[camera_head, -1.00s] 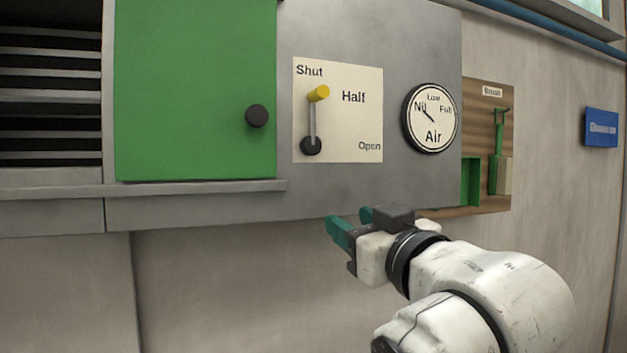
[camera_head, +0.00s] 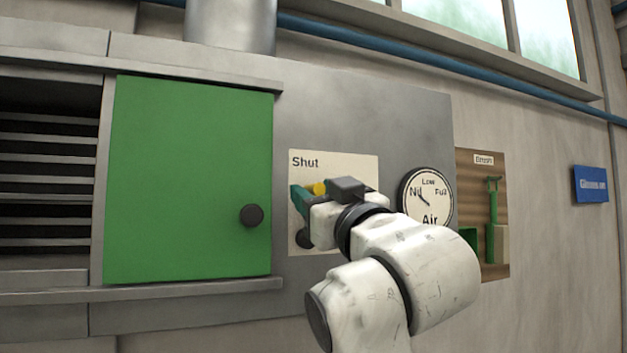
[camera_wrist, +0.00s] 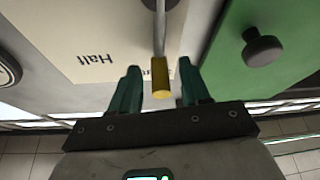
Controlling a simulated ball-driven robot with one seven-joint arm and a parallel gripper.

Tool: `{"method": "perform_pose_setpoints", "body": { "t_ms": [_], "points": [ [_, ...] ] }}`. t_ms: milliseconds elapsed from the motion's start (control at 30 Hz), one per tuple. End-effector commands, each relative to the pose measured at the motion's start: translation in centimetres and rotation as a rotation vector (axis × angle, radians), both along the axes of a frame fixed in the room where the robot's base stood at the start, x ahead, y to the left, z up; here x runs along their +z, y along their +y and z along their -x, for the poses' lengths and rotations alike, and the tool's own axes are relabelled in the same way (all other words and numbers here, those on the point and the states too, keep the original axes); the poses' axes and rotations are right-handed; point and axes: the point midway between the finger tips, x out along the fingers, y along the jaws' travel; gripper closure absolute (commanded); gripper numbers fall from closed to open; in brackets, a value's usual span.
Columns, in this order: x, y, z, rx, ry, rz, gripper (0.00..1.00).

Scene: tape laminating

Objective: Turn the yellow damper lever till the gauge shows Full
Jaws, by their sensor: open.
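The yellow damper lever (camera_head: 319,188) points up towards the Shut mark on the cream plate (camera_head: 345,161). My gripper covers part of the lever and the Half and Open marks in the head view. In the wrist view the yellow knob (camera_wrist: 161,77) stands between the two green fingers of my gripper (camera_wrist: 158,88), with a gap on each side. My gripper is open and not closed on it. The round Air gauge (camera_head: 427,197) is partly hidden by my arm; its needle points towards Nil.
A green door (camera_head: 185,180) with a black knob (camera_head: 251,215) is left of the plate; that knob also shows in the wrist view. A wooden board (camera_head: 467,190) with a green brush (camera_head: 493,225) hangs right of the gauge. A blue pipe (camera_head: 420,58) runs above.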

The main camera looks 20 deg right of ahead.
Motion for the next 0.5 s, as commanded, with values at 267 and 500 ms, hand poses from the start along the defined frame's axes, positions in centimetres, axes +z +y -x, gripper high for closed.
{"method": "perform_pose_setpoints", "body": {
  "t_ms": [267, 500],
  "points": [
    [0.58, 0.12, -1.45, 0.000, 0.000, -0.001, 0.54],
    [0.55, 0.13, -1.47, 0.000, 0.000, -0.001, 0.56]
  ]
}}
